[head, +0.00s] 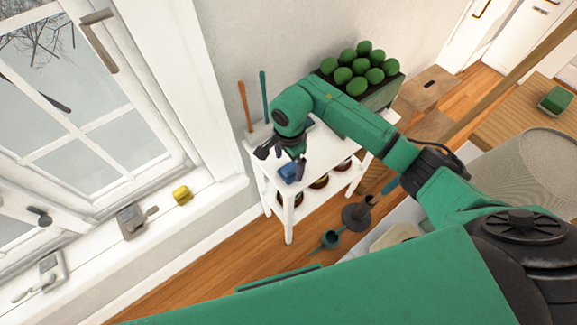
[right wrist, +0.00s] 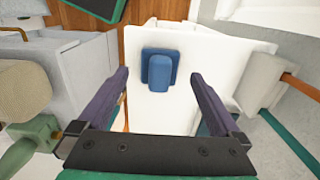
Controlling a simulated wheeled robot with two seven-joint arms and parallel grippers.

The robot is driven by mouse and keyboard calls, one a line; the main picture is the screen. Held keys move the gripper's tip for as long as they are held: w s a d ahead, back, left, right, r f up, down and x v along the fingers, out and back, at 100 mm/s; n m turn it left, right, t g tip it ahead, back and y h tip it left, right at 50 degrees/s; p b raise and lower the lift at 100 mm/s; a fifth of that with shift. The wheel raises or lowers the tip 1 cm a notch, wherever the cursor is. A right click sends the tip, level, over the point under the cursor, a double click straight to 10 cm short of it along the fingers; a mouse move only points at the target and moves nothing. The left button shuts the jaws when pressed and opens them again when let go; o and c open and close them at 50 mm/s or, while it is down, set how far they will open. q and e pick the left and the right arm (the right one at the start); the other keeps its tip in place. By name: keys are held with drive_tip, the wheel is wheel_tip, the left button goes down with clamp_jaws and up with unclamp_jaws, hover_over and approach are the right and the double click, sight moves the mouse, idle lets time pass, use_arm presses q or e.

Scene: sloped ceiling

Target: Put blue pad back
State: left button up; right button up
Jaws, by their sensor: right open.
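The blue pad (head: 288,171) lies on the white shelf table (head: 326,150), near its front left corner. In the right wrist view the blue pad (right wrist: 160,68) has a square base with a raised block on top. My right gripper (head: 281,159) is open and close to the pad. In the right wrist view my right gripper's fingers (right wrist: 160,76) stand to either side of the pad, with gaps on both sides. I see no contact, and the height between fingertips and pad is unclear. My left gripper is not in view.
A planter with green balls (head: 361,72) stands at the table's back. Two sticks (head: 244,106) lean against the wall. Brown pots (head: 319,181) stand on the lower shelf. A green pad (head: 556,99) lies on a wooden surface.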

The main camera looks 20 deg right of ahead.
sight(289, 167)
wheel_tip(289, 167, up, 9)
drive_tip(key=b, duration=0.1)
drive_tip(key=shift+r, duration=0.2)
